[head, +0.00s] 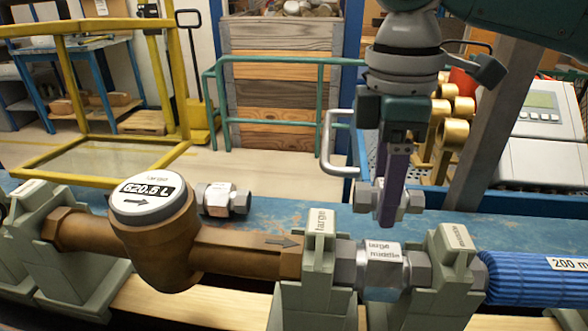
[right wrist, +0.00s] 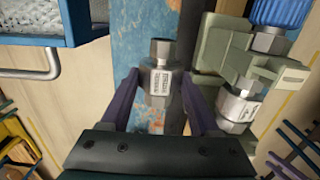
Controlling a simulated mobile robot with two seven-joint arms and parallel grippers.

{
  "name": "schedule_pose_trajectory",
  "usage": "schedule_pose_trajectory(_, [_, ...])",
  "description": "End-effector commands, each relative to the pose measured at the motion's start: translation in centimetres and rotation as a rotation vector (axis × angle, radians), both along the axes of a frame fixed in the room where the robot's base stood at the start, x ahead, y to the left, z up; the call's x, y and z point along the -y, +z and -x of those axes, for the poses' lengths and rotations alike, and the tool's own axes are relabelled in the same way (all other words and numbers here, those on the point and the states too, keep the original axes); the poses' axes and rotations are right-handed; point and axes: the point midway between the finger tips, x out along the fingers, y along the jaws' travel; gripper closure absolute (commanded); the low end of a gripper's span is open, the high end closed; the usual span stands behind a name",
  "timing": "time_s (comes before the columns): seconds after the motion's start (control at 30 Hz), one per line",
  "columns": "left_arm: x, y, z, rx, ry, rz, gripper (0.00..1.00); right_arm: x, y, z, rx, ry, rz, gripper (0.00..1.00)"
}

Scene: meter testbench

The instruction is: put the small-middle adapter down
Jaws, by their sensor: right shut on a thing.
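My right gripper (head: 389,207) reaches straight down from the top right, behind the bench fixtures. Its purple fingers are shut on a grey metal adapter (head: 366,196) with hex ends and a white label. One finger covers its middle in the head view. In the right wrist view the adapter (right wrist: 160,76) sits between the two fingertips (right wrist: 163,98), over the blue worn surface. Its label is too small to read, and I cannot tell whether it touches the surface. A similar adapter (head: 222,199) lies on the blue bench top (head: 275,228) behind the meter. My left gripper is not in view.
A brass meter (head: 155,235) and an adapter labelled "large middle" (head: 383,268) sit in line between green-grey clamp stands (head: 318,262). A blue ribbed pipe (head: 530,280) is at right. A blue-framed bin with brass parts (head: 455,105) stands behind the gripper. Bench surface between the loose adapters is clear.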

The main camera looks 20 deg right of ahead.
Motion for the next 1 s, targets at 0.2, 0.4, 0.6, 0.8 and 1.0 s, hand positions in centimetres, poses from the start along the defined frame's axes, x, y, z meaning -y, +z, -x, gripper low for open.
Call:
schedule_pose_trajectory(0.2, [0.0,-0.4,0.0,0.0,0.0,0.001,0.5,0.0,-2.3,0.0,-0.002,-0.001,0.0,1.0])
schedule_pose_trajectory(0.4, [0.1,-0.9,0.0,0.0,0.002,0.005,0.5,0.0,-5.2,0.0,-0.001,0.0,-0.001,1.0])
schedule_pose_trajectory(0.6, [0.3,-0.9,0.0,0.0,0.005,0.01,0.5,0.0,-5.5,0.0,0.001,0.0,0.0,1.0])
schedule_pose_trajectory(0.8, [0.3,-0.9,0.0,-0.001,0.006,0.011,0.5,0.0,-5.7,0.0,0.001,0.0,0.0,1.0])
schedule_pose_trajectory(1.0, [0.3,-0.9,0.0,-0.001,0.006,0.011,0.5,0.0,-5.8,0.0,0.0,0.0,0.0,0.18])
